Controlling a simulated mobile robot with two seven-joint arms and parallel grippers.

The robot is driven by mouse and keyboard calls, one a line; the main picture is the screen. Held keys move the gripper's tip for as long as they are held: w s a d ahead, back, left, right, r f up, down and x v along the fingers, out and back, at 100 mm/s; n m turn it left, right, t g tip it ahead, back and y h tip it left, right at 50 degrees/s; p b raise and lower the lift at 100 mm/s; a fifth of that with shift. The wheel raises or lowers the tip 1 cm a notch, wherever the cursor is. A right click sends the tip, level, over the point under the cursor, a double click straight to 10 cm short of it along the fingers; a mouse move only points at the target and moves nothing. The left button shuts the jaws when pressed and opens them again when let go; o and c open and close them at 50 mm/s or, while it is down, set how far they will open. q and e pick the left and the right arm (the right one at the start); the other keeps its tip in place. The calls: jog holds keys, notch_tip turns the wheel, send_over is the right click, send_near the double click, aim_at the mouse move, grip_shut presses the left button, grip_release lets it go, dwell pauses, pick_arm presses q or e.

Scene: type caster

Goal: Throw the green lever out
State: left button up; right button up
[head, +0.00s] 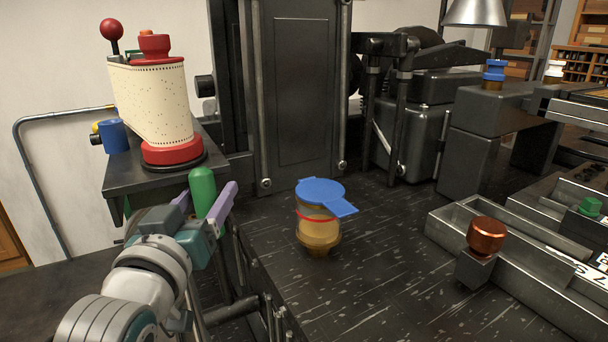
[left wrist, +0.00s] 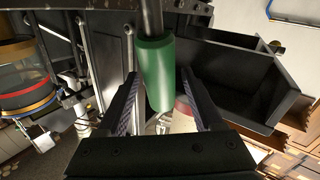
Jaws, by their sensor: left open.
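The green lever (head: 203,190) has a rounded green handle and stands upright at the left edge of the machine, below the shelf with the paper roll. My left gripper (head: 207,205) is open, with its two purple-lined fingers on either side of the handle in the head view. In the left wrist view the green handle (left wrist: 155,72) on its metal rod reaches between the fingertips of my left gripper (left wrist: 160,85). I cannot tell whether a finger touches it. My right gripper is in neither view.
A brass pot with a blue lid (head: 320,193) stands on the dark machine top (head: 375,265) right of the lever. A perforated paper roll (head: 155,100) on red ends stands on the shelf above. A copper knob (head: 486,236) and metal trays are at the right.

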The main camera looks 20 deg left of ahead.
pick_arm(q)
jog(key=shift+w+a, duration=0.1)
jog(key=shift+w, duration=0.15)
jog(key=shift+s+f, duration=0.1)
jog(key=shift+s, duration=0.1)
jog(key=shift+c, duration=0.3)
grip_shut()
dwell(0.8)
